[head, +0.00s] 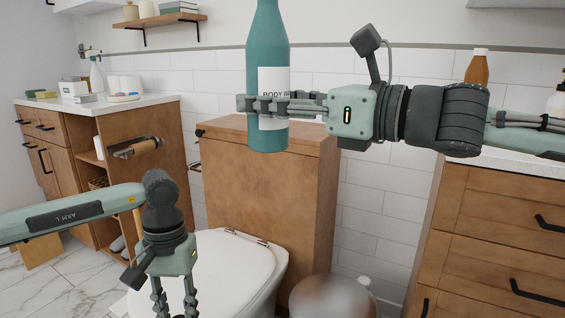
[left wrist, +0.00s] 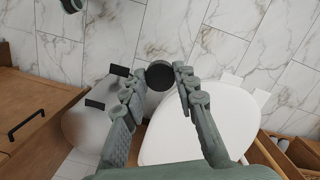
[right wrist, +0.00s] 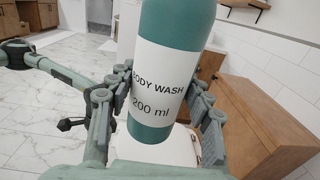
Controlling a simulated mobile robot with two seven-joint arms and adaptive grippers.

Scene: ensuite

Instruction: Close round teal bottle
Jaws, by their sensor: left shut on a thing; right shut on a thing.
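The round teal bottle (head: 267,45) with a white BODY WASH label is upright in the air, in front of the wooden box behind the toilet. Its top is cut off in the head view and in the right wrist view (right wrist: 170,25). My right gripper (head: 262,104) is shut around its lower body, across the label. My left gripper (head: 174,308) points down at the bottom of the head view, its fingertips cut off. In the left wrist view it is shut on a round black cap (left wrist: 160,75), held above the toilet and well below the bottle.
The white toilet lid (head: 225,265) is below, with the wooden box (head: 265,185) behind it. A round bin (head: 330,297) stands right of the toilet. Wooden cabinets stand at left (head: 150,170) and right (head: 500,230). An amber bottle (head: 477,70) is on the right counter.

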